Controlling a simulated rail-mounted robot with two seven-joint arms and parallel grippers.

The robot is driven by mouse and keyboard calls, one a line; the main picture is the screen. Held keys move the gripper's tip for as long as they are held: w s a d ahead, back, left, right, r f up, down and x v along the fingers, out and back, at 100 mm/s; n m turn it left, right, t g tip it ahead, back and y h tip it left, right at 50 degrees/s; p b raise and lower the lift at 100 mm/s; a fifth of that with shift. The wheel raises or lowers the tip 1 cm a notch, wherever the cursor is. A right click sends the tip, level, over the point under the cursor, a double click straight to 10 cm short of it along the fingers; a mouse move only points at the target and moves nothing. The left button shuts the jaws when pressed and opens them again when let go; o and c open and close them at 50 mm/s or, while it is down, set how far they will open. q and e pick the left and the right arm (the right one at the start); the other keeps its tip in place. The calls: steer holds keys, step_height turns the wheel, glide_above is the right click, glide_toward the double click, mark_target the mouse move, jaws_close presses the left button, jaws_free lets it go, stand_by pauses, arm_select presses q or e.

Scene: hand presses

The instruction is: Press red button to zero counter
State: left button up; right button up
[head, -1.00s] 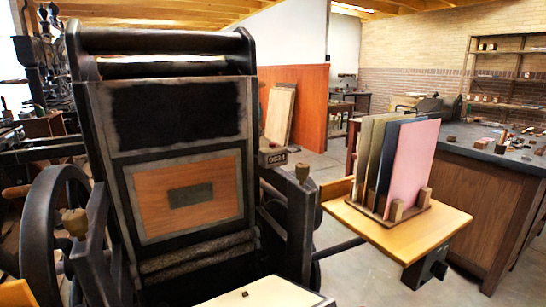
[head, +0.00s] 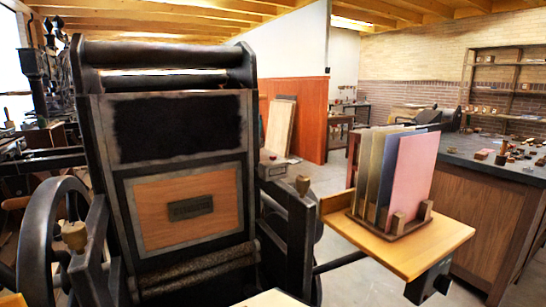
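A small grey counter box (head: 272,170) is mounted at the right side of the large black hand press (head: 98,185) in the head view. Its digits are too small and blurred to read now. Neither of my grippers shows in the head view.
A wooden side board (head: 425,249) with a rack of upright coloured sheets (head: 412,170) stands right of the press. A dark-topped wooden cabinet (head: 490,225) with small items is farther right. A spoked flywheel (head: 35,235) is at left. Open floor lies behind.

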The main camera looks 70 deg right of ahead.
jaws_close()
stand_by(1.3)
